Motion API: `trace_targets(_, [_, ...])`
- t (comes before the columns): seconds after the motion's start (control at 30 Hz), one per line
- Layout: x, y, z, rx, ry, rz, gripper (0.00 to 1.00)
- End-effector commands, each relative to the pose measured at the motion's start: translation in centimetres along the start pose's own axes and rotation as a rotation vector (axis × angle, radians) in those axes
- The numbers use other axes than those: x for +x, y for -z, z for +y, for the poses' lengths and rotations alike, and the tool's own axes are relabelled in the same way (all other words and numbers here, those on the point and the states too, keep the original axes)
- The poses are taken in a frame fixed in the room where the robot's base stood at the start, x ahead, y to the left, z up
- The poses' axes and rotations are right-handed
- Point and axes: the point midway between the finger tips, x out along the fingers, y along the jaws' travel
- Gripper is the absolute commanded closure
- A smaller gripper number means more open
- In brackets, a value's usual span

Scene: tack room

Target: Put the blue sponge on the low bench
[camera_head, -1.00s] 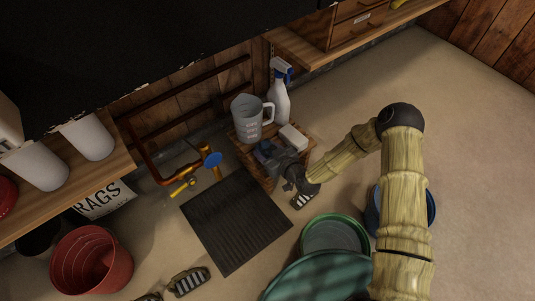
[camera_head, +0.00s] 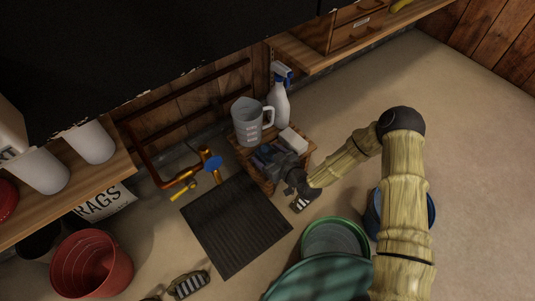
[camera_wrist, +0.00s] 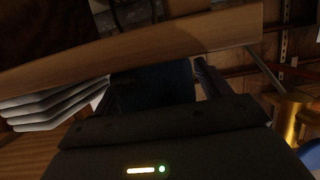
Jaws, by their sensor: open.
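The low bench (camera_head: 308,150) is a small wooden stand near the wall in the head view. My gripper (camera_head: 262,157) is at the bench's front left part, beside the jug, pointing to the left. It is open. In the wrist view a dark blue block, seemingly the blue sponge (camera_wrist: 165,84), sits between the two fingers of my gripper (camera_wrist: 160,88). I cannot tell whether the fingers touch it. In the head view my gripper mostly hides this spot, and the sponge's contact with the bench top is unclear.
A grey measuring jug (camera_head: 247,122), a spray bottle (camera_head: 279,105) and a white block (camera_head: 293,140) stand on the bench close to my gripper. A dark ribbed mat (camera_head: 236,225) lies in front. Pipes with a blue valve handle (camera_head: 212,163) are left. Green tubs (camera_head: 335,238) stand below.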

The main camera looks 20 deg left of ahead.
Motion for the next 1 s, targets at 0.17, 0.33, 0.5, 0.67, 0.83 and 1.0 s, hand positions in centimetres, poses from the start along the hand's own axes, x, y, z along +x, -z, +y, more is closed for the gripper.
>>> trace_targets(0.17, [-3.1, 0.4, 0.0, 0.003, 0.0, -0.004, 0.24])
trace_targets(0.33, [-6.5, 0.5, 0.0, 0.004, 0.0, -0.004, 0.24])
trace_targets(0.5, [-9.6, 0.3, 0.0, 0.004, -0.001, -0.004, 0.24])
trace_targets(0.67, [-11.2, 0.2, 0.0, 0.002, 0.0, -0.001, 0.24])
trace_targets(0.83, [-11.4, 0.0, 0.0, 0.001, 0.0, 0.0, 0.24])
trace_targets(1.0, [-11.4, 0.0, 0.0, 0.001, 0.0, 0.0, 0.24])
